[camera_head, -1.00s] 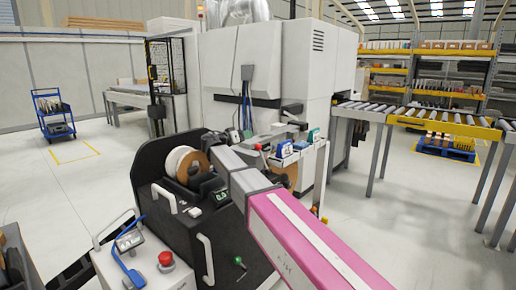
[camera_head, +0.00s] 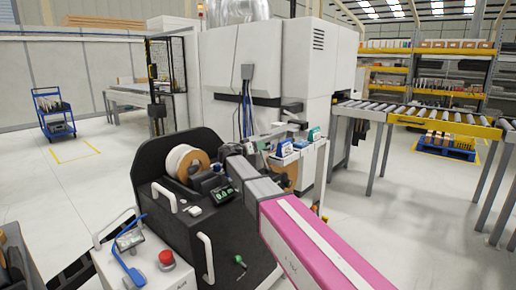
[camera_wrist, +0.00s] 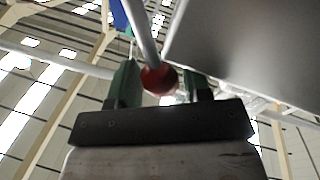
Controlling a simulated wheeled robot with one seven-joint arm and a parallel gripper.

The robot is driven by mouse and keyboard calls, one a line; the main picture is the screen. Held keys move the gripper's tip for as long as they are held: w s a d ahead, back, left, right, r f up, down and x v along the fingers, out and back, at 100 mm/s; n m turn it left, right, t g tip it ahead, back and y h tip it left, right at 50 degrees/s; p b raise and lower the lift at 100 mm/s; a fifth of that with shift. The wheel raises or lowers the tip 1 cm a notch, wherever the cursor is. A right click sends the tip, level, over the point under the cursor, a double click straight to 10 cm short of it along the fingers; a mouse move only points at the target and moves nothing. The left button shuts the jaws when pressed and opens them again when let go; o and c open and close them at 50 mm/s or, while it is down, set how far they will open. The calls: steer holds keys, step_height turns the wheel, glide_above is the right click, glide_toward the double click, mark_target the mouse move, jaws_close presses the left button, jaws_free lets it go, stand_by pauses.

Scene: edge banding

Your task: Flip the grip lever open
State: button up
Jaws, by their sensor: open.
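The grip lever is a pale rod with a red ball knob (camera_wrist: 158,79) in the wrist view. The rod runs up and slightly left from the ball. My gripper (camera_wrist: 160,84) has two green fingers, one on each side of the ball. The fingers are open, with a visible gap at least on the right side; contact on the left cannot be told. In the head view the knob is not clear, and my gripper is small beside the machine, beyond the grey wrist of my arm.
A large grey panel (camera_wrist: 240,45) lies close above right in the wrist view. In the head view a white tape reel (camera_head: 184,163) sits in a black housing (camera_head: 150,160) left of my arm. A white machine (camera_head: 270,70) stands behind. A red stop button (camera_head: 166,257) is at lower left.

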steer(key=shift+d, duration=0.1)
jaws_close()
steer(key=shift+s+d+r+m, duration=0.4)
steer(key=shift+s+d+m, duration=0.15)
steer(key=shift+d+m, duration=0.2)
steer(key=s+d+m+y, duration=0.2)
steer(key=s+d+m, duration=0.4)
steer(key=d+m, duration=0.2)
steer(key=shift+s+d+f+m, duration=0.15)
steer(key=shift+s+f+m, duration=0.15)
steer(key=shift+f+m, duration=0.25)
jaws_free()
steer(key=shift+r, duration=0.1)
steer(key=v, duration=1)
steer(key=shift+s+r, duration=0.2)
steer(key=shift+s, duration=0.1)
